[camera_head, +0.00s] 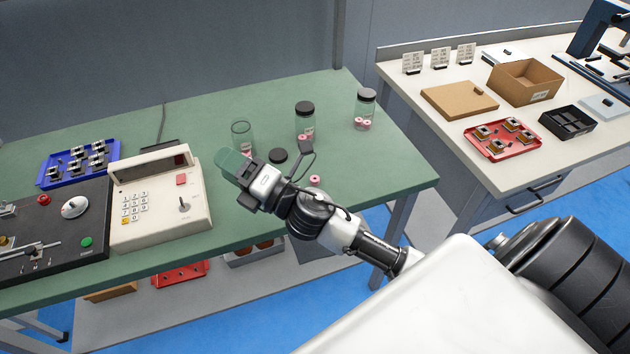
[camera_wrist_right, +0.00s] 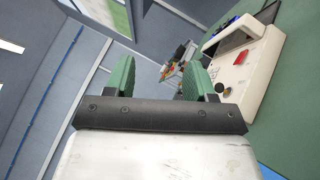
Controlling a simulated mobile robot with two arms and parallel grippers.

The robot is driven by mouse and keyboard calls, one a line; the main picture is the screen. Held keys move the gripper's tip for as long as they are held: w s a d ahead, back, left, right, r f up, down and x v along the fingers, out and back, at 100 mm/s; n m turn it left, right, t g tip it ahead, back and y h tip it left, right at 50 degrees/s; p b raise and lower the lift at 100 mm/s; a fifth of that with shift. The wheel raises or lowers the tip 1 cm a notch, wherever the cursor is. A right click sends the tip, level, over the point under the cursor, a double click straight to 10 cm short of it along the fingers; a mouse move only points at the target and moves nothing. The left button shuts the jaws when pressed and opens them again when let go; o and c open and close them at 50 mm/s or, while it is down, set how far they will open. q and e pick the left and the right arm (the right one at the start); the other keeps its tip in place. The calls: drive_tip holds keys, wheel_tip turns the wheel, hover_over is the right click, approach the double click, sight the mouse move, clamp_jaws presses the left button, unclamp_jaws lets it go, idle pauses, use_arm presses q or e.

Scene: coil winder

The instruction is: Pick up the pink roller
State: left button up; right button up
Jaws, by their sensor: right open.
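A small pink roller (camera_head: 315,180) lies on the green bench top, to the right of my right gripper and near my right forearm. More pink rollers show in or at the foot of the glass jars: the open jar (camera_head: 241,130), the middle lidded jar (camera_head: 304,118) and the right lidded jar (camera_head: 366,104). My right gripper (camera_head: 230,160) is above the bench, in front of the open jar, with green fingers. In the right wrist view its fingers (camera_wrist_right: 159,65) are apart with nothing between them, and no pink roller shows. My left gripper is out of view.
A black lid (camera_head: 278,155) lies on the green bench (camera_head: 340,150). A beige keypad console (camera_head: 160,203) stands left of my right gripper, with a blue tray (camera_head: 52,178) behind. A white table (camera_head: 465,110) with boxes stands at right. The bench's right end is mostly clear.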

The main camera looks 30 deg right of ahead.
drive_tip(key=a+n+g+y, duration=0.5)
drive_tip(key=n+g+y, duration=0.3)
drive_tip(key=n, duration=0.7)
drive_tip(key=n+g+h, duration=1.1)
drive_tip(key=n+h, duration=0.3)
drive_tip(key=h, duration=0.4)
hover_over(315, 179)
wheel_tip(315, 179, down, 7)
drive_tip(key=f, duration=0.4)
drive_tip(key=shift+w+d+f, duration=0.15)
drive_tip(key=shift+w+d, duration=0.1)
drive_tip(key=shift+d, duration=0.05)
drive_tip(key=f, duration=0.1)
drive_tip(key=f+p, duration=0.1)
drive_tip(key=f, duration=0.3)
drive_tip(key=shift+s+a+p, duration=0.2)
drive_tip(key=shift+a+p, duration=0.1)
drive_tip(key=shift+f, duration=0.25)
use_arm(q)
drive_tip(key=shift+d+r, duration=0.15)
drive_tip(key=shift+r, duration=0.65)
use_arm(e)
drive_tip(key=shift+c, duration=0.5)
